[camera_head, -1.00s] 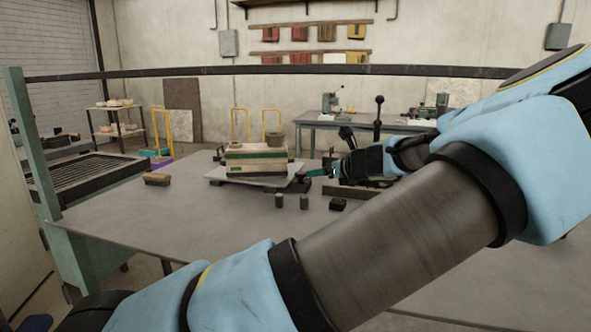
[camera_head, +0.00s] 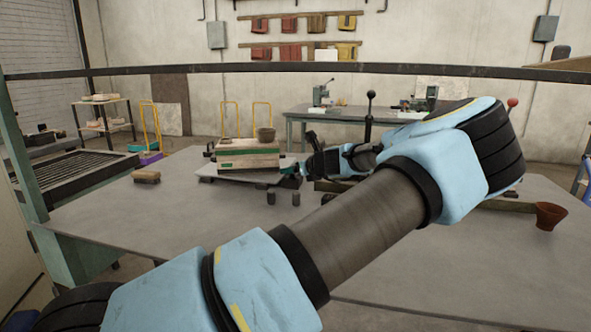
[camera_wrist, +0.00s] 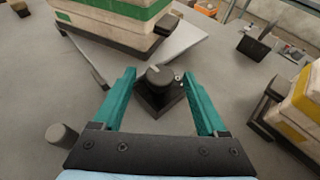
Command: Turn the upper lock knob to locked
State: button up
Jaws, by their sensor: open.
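A dark round knob (camera_wrist: 159,77) with a pale mark on top sits on a dark square block, between my gripper's two teal fingers in the wrist view. My gripper (camera_wrist: 158,76) is open, with a gap visible on each side of the knob. A second dark block with a raised bar (camera_wrist: 256,43) stands farther off at the upper right; I cannot tell from its look which of the two is the upper lock knob. In the head view my gripper (camera_head: 291,170) is small, just right of the green-striped box, and the knob there is not clearly seen.
The green-striped box (camera_head: 247,163) stands on a flat plate beside my gripper. Short grey pins (camera_head: 296,199) stand in front. A yellow-striped pale box (camera_wrist: 302,105) is close at right in the wrist view. A reddish cup (camera_head: 550,214) is at the right.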

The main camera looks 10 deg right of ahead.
grip_shut()
dwell(0.6)
